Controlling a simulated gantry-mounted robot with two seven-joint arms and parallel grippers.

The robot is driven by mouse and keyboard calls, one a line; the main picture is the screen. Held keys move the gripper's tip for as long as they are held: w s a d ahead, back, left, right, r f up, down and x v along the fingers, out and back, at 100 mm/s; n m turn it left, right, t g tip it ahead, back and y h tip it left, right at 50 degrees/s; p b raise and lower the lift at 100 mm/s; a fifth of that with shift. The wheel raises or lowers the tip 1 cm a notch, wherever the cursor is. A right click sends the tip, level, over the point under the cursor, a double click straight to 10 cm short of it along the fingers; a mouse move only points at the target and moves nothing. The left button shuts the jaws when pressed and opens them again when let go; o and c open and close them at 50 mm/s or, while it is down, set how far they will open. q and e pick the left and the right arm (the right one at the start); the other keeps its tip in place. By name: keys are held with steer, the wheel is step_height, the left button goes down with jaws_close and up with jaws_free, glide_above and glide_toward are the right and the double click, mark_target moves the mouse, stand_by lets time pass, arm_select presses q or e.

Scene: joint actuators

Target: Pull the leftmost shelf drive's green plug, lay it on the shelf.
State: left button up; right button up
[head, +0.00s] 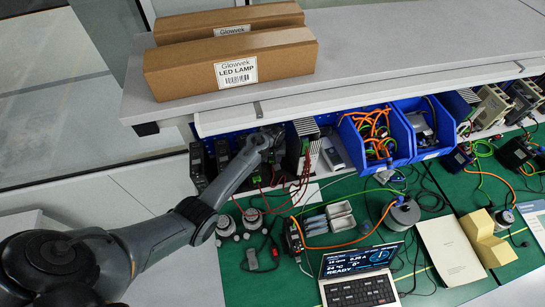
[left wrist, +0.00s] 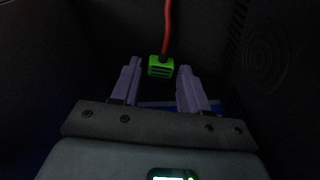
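A green plug (left wrist: 160,67) with a red cable rising from it shows in the left wrist view, between and slightly beyond my left fingertips (left wrist: 159,80). The fingers are open, with a visible gap on each side of the plug. I cannot tell whether it is seated in a socket. In the head view my left gripper (head: 268,146) reaches under the upper shelf's front edge, among the shelf drives. The leftmost drive (head: 198,166) is a dark upright box left of the gripper. Another drive (head: 306,130) stands to its right. My right gripper is out of view.
Two LED lamp boxes (head: 235,73) lie on the grey upper shelf (head: 420,45). Blue bins (head: 400,150) with orange cables hang right of the drives. Red wires, a laptop (head: 360,276) and a grey motor (head: 404,213) occupy the green mat (head: 345,190) below.

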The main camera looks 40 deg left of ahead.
arm_select(q)
steer(key=shift+o, duration=1)
steer(key=shift+r, duration=0.1)
steer(key=shift+r, duration=0.2)
step_height(320, 180, up, 10)
steer(key=s+d+b, duration=0.1)
steer(key=shift+b, duration=0.3)
steer(key=shift+s, duration=0.1)
